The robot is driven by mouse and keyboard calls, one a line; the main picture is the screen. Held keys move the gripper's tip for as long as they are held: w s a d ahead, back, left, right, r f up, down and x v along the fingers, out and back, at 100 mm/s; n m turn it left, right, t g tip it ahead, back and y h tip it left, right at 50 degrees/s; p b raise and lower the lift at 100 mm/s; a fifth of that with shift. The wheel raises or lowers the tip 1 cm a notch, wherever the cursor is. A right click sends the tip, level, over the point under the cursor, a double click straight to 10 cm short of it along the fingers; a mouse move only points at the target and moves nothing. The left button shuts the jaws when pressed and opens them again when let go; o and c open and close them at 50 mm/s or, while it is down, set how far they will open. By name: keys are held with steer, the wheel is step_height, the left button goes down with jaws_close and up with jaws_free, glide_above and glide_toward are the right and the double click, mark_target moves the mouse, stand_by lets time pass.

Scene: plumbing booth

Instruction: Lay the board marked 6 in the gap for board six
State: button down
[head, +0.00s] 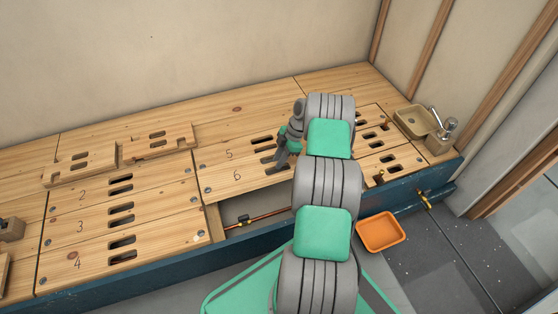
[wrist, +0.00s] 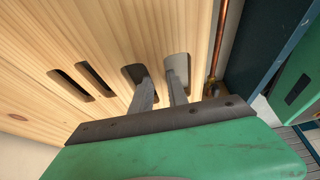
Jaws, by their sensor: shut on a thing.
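The board marked 6 (head: 222,187) lies flat-looking just in front of the board marked 5 (head: 213,160), in the middle section of the bench. My gripper (head: 277,162) is at its slots. In the wrist view my gripper's fingers (wrist: 161,92) reach into two slots of board 6 (wrist: 155,45), shut on the strip of wood between them. An open gap (head: 248,205) with a copper pipe inside shows along the front of board 6. I cannot tell whether board 6 rests down or is slightly raised. My arm hides its right end.
Two loose slotted boards (head: 82,165) (head: 158,143) lie on the bench at the back left. Boards 2, 3 and 4 (head: 150,230) fill the left section. An orange tray (head: 381,232) is beyond the blue front edge.

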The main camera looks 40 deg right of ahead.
steer(key=shift+w+f+b, duration=0.1)
steer(key=shift+f+b, duration=1.05)
steer(key=shift+f, duration=0.35)
steer(key=shift+f, duration=0.1)
steer(key=c, duration=1.2)
jaws_free()
steer(key=shift+f, duration=0.1)
